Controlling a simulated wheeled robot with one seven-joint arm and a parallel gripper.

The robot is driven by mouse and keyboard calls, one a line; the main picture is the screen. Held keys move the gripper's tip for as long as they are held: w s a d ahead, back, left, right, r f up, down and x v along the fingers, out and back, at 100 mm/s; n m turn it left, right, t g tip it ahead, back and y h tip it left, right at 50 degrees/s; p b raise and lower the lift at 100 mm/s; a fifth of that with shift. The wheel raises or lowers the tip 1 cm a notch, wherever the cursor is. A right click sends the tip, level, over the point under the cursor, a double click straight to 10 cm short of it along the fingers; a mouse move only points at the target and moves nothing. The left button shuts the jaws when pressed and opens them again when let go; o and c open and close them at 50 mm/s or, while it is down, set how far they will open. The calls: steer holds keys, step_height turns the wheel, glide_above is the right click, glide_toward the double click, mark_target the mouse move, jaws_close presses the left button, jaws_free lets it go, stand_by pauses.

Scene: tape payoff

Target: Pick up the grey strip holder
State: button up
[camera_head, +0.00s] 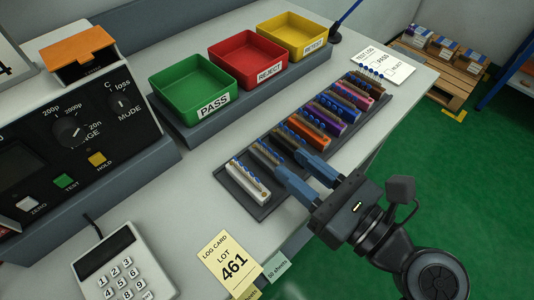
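Strip holders stand side by side in a long dark tray (233,186) on the bench. Each carries a tan strip with blue parts. The second from the near end, beside the white one, looks slate grey and I take it as the grey strip holder (266,156). My gripper (289,162) is open at the tray's right edge. Its two blue-grey fingers point up-left, one tip by the grey holder's right end, the other by the dark holder beyond it. The fingers hide those right ends. I cannot tell whether they touch anything.
Neighbours are a white holder (247,183) and a near-black holder (284,140), then orange, purple and others. Green (190,85), red (243,55) and yellow (290,33) bins stand behind. A meter (65,135), keypad (120,272) and log card (231,264) lie left and front.

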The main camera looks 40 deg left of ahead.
mark_target(256, 138)
steer(key=shift+w+a+f, duration=0.1)
steer(key=shift+a, duration=3)
steer(key=shift+c, duration=0.5)
jaws_close()
